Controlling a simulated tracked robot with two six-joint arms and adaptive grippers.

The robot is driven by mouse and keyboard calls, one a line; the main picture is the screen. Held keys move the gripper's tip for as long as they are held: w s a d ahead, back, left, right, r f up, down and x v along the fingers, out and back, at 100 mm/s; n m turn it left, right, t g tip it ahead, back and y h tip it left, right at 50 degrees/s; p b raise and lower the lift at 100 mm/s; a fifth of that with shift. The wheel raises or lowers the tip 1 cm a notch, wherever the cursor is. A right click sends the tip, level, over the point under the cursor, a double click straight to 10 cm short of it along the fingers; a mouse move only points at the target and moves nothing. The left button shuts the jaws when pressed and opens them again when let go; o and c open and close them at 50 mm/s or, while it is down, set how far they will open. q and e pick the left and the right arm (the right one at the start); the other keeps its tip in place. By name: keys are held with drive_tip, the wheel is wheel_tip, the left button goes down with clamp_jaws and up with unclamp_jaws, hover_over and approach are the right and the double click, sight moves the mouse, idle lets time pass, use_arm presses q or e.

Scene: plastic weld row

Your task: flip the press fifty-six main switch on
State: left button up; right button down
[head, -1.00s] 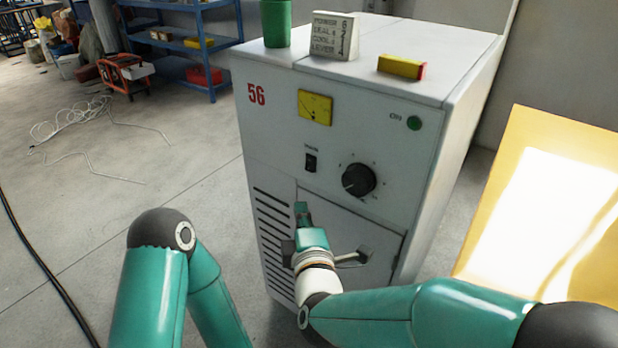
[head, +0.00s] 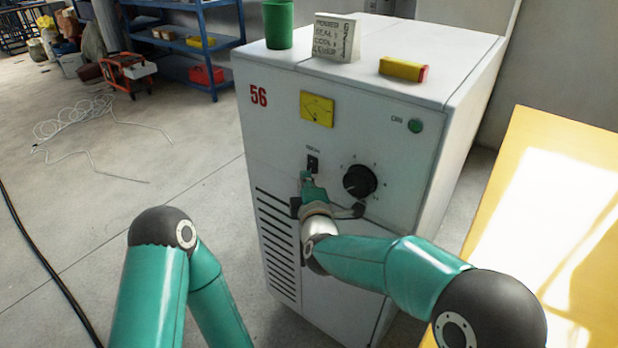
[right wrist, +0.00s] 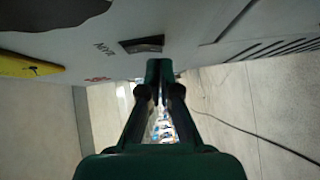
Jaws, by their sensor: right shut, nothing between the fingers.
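The press cabinet (head: 290,150) is a white box marked with a red 56. Its main switch (head: 313,162) is a small black rocker on the front, below the yellow meter and left of the black knob. It also shows in the right wrist view (right wrist: 142,44) as a dark rocker in the panel. My right gripper (head: 306,176) is shut and empty, its tips just below the switch and close to the panel. In the right wrist view the closed fingertips (right wrist: 160,68) lie just beside the switch; I cannot tell whether they touch it. My left gripper is out of view.
The black knob (head: 359,181) is just right of the switch. A green lamp (head: 415,126) sits at the upper right. A green cup (head: 278,25), a label block (head: 336,38) and a yellow-red block (head: 403,69) stand on top. A yellow panel (head: 540,200) is at right.

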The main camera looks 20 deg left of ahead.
drive_tip(key=shift+w+d, duration=0.2)
drive_tip(key=shift+w, duration=0.3)
drive_tip(key=shift+f, duration=0.1)
drive_tip(key=s+d+f+b, duration=0.1)
drive_tip(key=s+d+b, duration=0.1)
drive_tip(key=s, duration=1)
drive_tip(key=shift+s+d+f, duration=0.25)
drive_tip(key=shift+d+f, duration=0.05)
drive_tip(key=shift+d, duration=0.2)
